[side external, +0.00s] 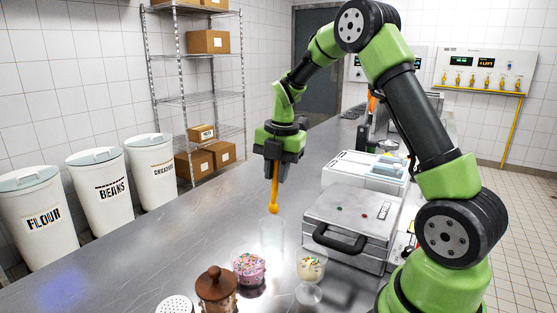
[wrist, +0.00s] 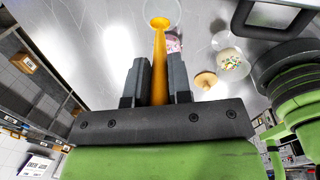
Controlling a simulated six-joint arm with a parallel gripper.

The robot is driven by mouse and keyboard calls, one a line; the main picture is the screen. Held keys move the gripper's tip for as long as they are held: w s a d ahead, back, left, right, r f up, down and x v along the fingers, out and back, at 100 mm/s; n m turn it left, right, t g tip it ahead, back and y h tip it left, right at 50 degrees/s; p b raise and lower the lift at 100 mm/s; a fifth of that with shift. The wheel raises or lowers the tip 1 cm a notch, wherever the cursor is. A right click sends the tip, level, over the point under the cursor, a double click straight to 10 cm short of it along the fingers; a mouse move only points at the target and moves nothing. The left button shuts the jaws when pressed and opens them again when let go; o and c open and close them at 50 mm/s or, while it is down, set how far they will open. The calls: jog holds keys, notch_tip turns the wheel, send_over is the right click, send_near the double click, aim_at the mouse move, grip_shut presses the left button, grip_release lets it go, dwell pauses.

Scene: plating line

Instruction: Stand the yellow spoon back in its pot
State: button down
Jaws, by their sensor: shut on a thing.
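The yellow spoon (side external: 275,190) hangs nearly upright, bowl down, below my gripper (side external: 276,165). My gripper is shut on its handle and is well above the steel counter. In the wrist view the spoon (wrist: 159,50) runs between the two dark fingers (wrist: 159,70) to its round bowl at the top edge. A clear, faint glass pot (side external: 271,236) stands on the counter below the spoon. The spoon's bowl shows at or just above the pot's rim; I cannot tell whether it is inside. The wrist view shows a faint clear rim around the bowl.
A pink sprinkled dessert (side external: 249,268), a stemmed glass with a cream dessert (side external: 311,270), a brown lidded jar (side external: 216,290) and a perforated white lid (side external: 175,305) stand in front. A grey press (side external: 345,213) is close on the right. The counter left is clear.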

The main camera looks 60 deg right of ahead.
aim_at(276, 206)
jog(key=shift+f, duration=4)
jog(key=c, duration=1)
grip_release()
jog(key=shift+o, duration=0.2)
jog(key=shift+r, duration=0.1)
jog(key=r, duration=0.6)
jog(key=s+r, duration=0.1)
jog(key=r, duration=0.2)
jog(key=shift+s+r, duration=0.1)
jog(key=shift+r, duration=0.25)
